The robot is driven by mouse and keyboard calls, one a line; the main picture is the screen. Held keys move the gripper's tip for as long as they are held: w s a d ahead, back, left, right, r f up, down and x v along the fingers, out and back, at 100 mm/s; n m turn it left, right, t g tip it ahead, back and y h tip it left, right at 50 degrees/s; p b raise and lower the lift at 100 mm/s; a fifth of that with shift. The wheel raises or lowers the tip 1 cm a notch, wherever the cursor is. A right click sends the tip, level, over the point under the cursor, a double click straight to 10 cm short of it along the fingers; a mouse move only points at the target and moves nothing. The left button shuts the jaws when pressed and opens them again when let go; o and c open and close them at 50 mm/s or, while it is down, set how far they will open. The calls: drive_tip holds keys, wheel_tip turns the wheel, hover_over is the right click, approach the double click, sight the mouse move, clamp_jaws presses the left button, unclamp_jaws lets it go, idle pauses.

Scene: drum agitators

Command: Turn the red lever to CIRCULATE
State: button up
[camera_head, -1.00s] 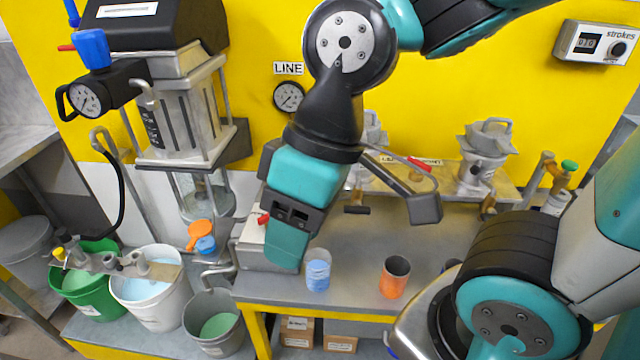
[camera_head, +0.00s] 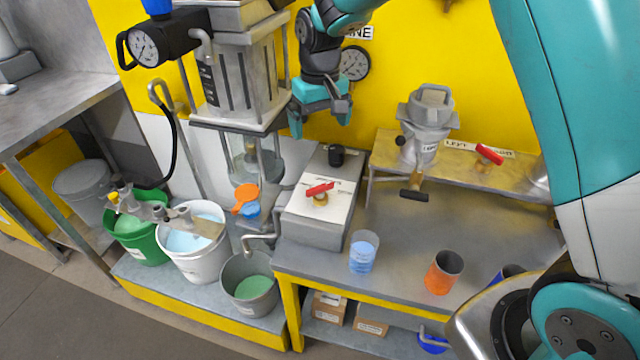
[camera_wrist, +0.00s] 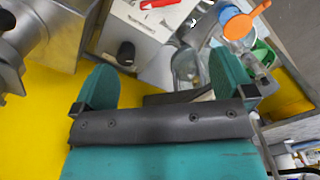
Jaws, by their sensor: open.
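A red lever (camera_head: 319,189) sits on a brass valve on the white-topped grey box (camera_head: 312,232) at the bench's left end. Its handle points right and slightly up in the head view; the plate's lettering is too small to read. In the wrist view the red lever (camera_wrist: 158,3) shows at the top edge, partly cut off. A second red lever (camera_head: 489,154) is on the back shelf between printed labels. My gripper (camera_head: 320,114) is open and empty, above and behind the box, near the yellow wall. Its fingers (camera_wrist: 162,80) are apart from the lever.
A black knob (camera_head: 336,155) stands on the box's back edge. The pump with its glass cylinder (camera_head: 252,155) is close left of my gripper. A blue-filled cup (camera_head: 363,252) and an orange cup (camera_head: 443,272) stand on the bench. Buckets (camera_head: 192,243) stand lower left.

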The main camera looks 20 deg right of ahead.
sight(320, 186)
wheel_tip(320, 186, down, 17)
drive_tip(key=p, duration=0.3)
drive_tip(key=shift+p, duration=0.4)
drive_tip(key=c, duration=0.8)
